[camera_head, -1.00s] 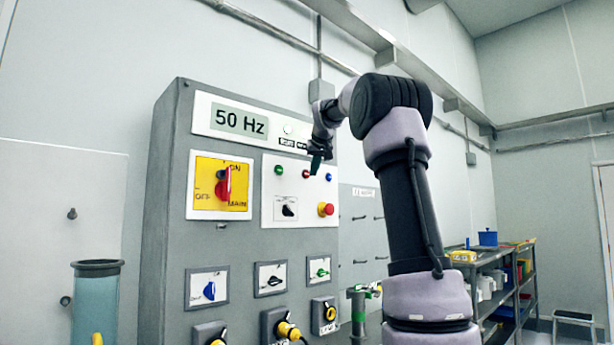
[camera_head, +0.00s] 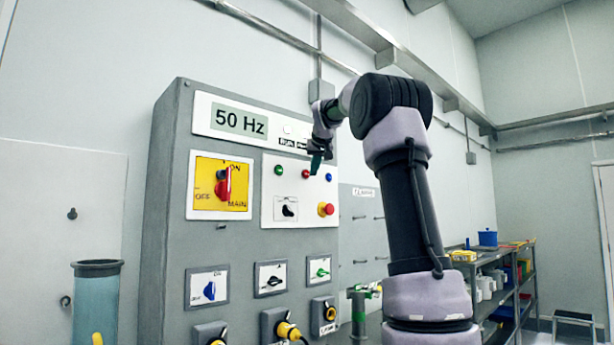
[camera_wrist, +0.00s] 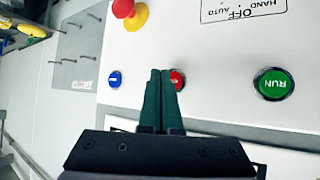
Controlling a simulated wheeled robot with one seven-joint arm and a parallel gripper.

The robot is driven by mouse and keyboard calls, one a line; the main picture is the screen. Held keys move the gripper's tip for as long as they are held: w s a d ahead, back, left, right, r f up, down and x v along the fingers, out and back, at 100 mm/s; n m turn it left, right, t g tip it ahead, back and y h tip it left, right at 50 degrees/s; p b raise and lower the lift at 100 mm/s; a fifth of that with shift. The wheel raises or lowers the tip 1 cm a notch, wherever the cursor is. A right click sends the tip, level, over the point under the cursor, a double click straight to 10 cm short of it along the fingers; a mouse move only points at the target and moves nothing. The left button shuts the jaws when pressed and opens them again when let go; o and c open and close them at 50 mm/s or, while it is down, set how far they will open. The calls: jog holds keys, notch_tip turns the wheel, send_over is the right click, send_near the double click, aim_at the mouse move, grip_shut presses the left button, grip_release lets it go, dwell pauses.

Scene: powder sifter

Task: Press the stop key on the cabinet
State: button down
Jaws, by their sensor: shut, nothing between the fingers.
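The grey cabinet (camera_head: 165,230) carries a row of round keys on a white panel: a green RUN key (camera_wrist: 273,84), a red key (camera_wrist: 178,78) and a blue key (camera_wrist: 115,79). The red key's label is not readable; it also shows in the head view (camera_head: 305,174). My gripper (camera_wrist: 160,76) is shut and empty, its dark green fingers side by side. In the wrist view the fingertips overlap the red key's left part and hide some of it. In the head view my gripper (camera_head: 316,166) is close to the panel, between the red and blue keys. Contact cannot be told.
A red mushroom button (camera_head: 326,209) on a yellow base and a black selector (camera_head: 289,209) sit below the keys. A red main switch (camera_head: 223,185) is to the left, under a 50 Hz display (camera_head: 240,121). A shelf (camera_head: 495,285) stands far right.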

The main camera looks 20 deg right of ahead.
jog(key=shift+w, duration=0.1)
dwell(0.7)
jog(key=shift+w+a, duration=0.2)
jog(key=shift+w, duration=0.1)
jog(key=shift+w+a, duration=0.15)
jog(key=shift+w, duration=0.25)
dwell(0.7)
jog(key=shift+s, duration=0.1)
jog(key=shift+s+d, duration=0.3)
jog(key=shift+s, duration=0.4)
jog(key=s, duration=0.1)
jog(key=s+d, duration=0.1)
jog(key=s, duration=0.2)
jog(key=shift+s+d, duration=0.35)
dwell(0.9)
